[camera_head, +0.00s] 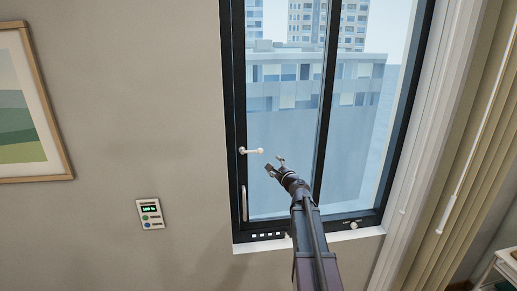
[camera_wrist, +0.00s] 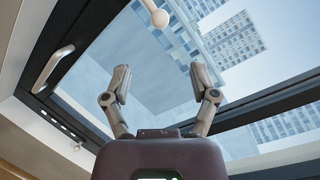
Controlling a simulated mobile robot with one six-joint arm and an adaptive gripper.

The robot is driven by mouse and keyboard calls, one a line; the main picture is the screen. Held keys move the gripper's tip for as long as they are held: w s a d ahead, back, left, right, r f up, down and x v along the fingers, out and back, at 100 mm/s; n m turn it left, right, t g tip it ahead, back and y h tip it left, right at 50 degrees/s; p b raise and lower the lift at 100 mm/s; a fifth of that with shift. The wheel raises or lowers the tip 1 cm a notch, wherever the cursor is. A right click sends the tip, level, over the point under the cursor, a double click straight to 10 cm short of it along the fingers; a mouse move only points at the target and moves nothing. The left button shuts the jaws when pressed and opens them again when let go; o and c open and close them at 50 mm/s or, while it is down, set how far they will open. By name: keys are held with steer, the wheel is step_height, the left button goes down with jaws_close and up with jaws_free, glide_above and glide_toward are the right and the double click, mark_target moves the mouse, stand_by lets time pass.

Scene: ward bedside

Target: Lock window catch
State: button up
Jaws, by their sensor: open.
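The window catch (camera_head: 252,151) is a pale handle with a round knob, on the left frame of the dark window (camera_head: 239,100). It points sideways to the right over the glass. In the wrist view its knob end (camera_wrist: 157,16) shows at the top, beyond my fingertips and between them; the rest is cut off. My gripper (camera_head: 275,164) is open and empty, just right of and a little below the knob in the head view. Its spread fingers also show in the wrist view (camera_wrist: 158,80). It looks apart from the catch.
A pale vertical pull handle (camera_head: 244,203) is on the frame below the catch; it also shows in the wrist view (camera_wrist: 52,66). A wall panel (camera_head: 150,214) is at lower left, a framed picture (camera_head: 30,110) further left. Curtain and blind (camera_head: 450,170) hang at right.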

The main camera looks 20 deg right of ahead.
mark_target(261, 153)
steer(key=shift+w, duration=0.1)
stand_by(0.3)
steer(key=w, duration=1.3)
steer(key=shift+w, duration=0.3)
